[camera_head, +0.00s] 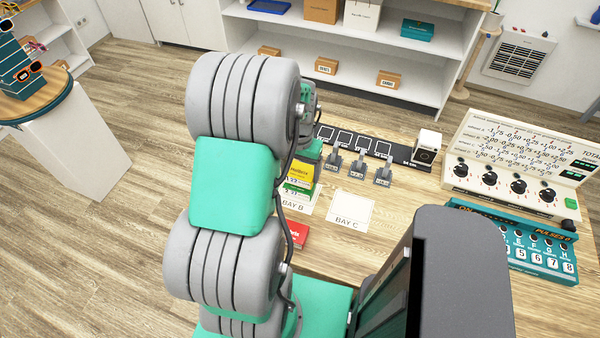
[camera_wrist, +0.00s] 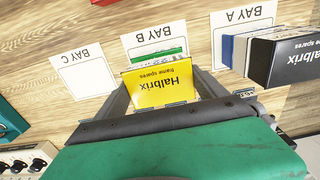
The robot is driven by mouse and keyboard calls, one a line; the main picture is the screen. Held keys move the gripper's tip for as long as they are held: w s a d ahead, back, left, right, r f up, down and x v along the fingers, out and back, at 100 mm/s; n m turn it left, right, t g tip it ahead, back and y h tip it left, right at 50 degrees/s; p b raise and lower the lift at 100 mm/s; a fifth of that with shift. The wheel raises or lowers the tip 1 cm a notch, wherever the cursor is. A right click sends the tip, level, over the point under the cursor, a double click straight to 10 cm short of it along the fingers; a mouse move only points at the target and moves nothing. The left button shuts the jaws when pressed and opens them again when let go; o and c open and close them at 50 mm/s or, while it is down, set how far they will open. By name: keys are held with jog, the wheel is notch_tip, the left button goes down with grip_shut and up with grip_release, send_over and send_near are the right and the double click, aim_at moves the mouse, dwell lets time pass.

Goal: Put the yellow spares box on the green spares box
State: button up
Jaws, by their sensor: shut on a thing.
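The yellow spares box (camera_wrist: 160,88) is held between the two fingers of my gripper (camera_wrist: 163,82) in the wrist view, its printed face toward the camera. In the head view the yellow box (camera_head: 300,171) is below my gripper (camera_head: 311,152), partly covered by my arm. The green spares box (camera_wrist: 158,54) shows as a strip just beyond the yellow box, at the BAY B card (camera_wrist: 153,37). In the head view the green box (camera_head: 296,188) shows just under the yellow one. I cannot tell whether the two boxes touch.
The BAY C card (camera_head: 350,212) is bare. Dark and pale boxes (camera_wrist: 285,62) stand by the BAY A card (camera_wrist: 243,22). A red box (camera_head: 297,233) lies nearer me. A dark strip with stands (camera_head: 358,158) lies behind the bays; panels with knobs (camera_head: 515,185) stand right.

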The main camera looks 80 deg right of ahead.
jog(key=shift+a+f, duration=0.1)
jog(key=shift+f, duration=0.95)
jog(key=shift+f, duration=0.1)
jog(key=o, duration=1.4)
